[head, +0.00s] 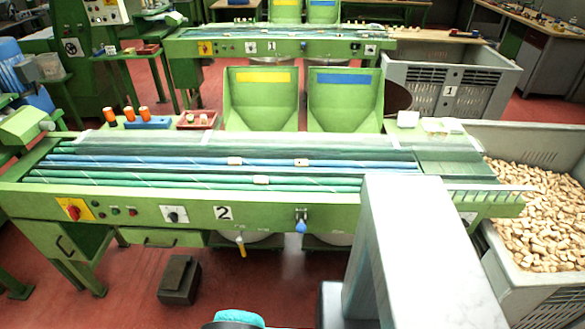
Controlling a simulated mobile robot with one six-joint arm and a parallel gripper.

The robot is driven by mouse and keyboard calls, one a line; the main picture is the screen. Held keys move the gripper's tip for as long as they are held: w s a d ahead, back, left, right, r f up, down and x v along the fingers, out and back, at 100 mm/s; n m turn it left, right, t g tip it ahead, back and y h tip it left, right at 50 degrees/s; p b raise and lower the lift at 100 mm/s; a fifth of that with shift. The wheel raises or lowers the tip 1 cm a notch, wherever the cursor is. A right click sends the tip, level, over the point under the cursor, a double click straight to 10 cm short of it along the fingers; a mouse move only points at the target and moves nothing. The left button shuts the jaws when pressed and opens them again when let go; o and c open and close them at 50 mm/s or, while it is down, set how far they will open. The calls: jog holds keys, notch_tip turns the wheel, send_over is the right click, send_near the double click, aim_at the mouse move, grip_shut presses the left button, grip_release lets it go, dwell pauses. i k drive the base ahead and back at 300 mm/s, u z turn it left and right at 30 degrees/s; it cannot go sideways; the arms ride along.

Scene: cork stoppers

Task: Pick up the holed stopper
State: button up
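Three small tan cork stoppers lie on the sorting machine's green and blue rollers. One stopper (301,162) lies on the back blue line, right of centre, and seems to have a small dark mark. Another stopper (234,161) lies to its left on the same line. The third stopper (261,180) lies closer to me, between them. At this size I cannot tell for certain which is holed. My gripper is not visible. A large pale part, apparently my arm, rises at the lower right and covers part of the machine's front right.
The green machine marked 2 (280,213) has knobs and a blue-handled lever (301,224) on its front. A grey crate (530,284) full of corks stands at right. Orange-topped items and a red tray (197,120) sit along the back edge. A dark step (179,280) stands on the red floor.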

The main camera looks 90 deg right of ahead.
aim_at(299, 163)
jog(key=i, duration=0.5)
jog(key=u, duration=0.3)
jog(key=k, duration=0.15)
jog(key=z, duration=3.7)
jog(key=i, duration=0.45)
